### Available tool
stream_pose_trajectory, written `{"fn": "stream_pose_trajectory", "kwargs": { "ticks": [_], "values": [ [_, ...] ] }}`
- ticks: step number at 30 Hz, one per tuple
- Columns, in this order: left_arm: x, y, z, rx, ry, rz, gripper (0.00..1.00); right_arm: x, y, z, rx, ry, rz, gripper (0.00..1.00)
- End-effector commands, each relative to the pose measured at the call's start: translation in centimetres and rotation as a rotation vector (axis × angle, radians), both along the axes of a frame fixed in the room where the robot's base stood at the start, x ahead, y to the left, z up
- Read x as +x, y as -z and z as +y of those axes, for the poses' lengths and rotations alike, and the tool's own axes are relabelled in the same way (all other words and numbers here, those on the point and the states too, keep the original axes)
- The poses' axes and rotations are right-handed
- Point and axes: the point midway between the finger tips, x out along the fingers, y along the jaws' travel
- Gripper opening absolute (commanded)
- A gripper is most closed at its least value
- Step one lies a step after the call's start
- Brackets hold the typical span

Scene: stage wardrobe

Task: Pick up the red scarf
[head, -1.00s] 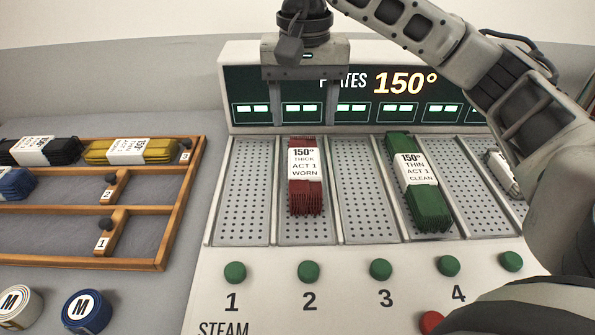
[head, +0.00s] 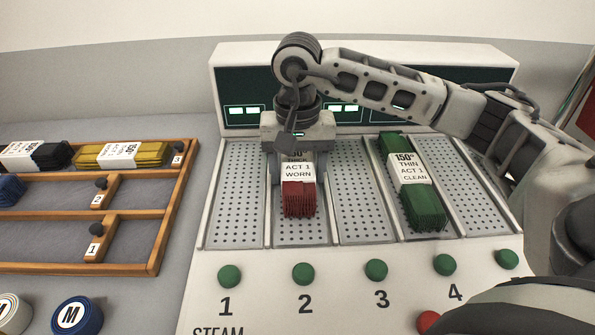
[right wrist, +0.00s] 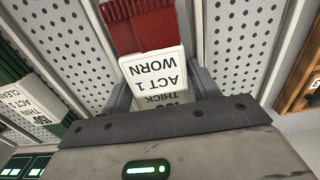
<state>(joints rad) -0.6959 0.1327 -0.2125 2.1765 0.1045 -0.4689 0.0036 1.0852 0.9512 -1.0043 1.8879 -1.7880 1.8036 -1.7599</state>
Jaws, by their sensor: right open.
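The red scarf (head: 299,200) lies folded on the perforated plate above the number 2. Its white paper band reads "ACT 1 WORN". My right gripper (head: 298,178) is open over the scarf's banded part, with one finger on each side, and hides its far end. In the right wrist view the scarf's red end (right wrist: 143,28) and its band (right wrist: 157,75) show between and beyond the open fingers (right wrist: 163,92). I cannot tell whether the fingers touch it. My left gripper is not in view.
A green scarf (head: 420,205) lies on the plate above number 4. The plates above 1 (head: 237,200) and 3 (head: 362,205) are empty. A wooden rack (head: 155,268) with black, yellow and blue folded scarves stands at the left. Green buttons (head: 303,273) line the front.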

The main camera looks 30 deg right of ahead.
Motion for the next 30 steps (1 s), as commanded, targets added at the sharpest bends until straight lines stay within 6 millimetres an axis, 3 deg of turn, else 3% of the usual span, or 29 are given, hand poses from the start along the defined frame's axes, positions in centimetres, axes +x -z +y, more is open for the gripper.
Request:
{"fn": "stream_pose_trajectory", "kwargs": {
  "ticks": [3,7,8,20,26,30],
  "values": [
    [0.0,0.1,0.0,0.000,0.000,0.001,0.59,0.0,0.0,0.0,0.000,0.000,0.000,0.61],
    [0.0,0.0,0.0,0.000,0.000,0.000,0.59,0.0,0.0,0.0,0.000,0.001,0.000,0.28],
    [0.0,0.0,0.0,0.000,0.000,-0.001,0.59,0.0,0.0,0.0,0.000,0.001,0.000,0.24],
    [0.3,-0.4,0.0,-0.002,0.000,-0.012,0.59,0.1,-0.7,0.0,0.002,0.001,-0.002,0.24],
    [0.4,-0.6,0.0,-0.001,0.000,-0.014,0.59,0.1,-3.3,0.0,0.001,0.000,-0.006,0.24],
    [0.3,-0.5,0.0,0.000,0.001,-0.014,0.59,-0.3,-6.0,2.4,0.003,-0.009,-0.007,0.24]
  ]
}}
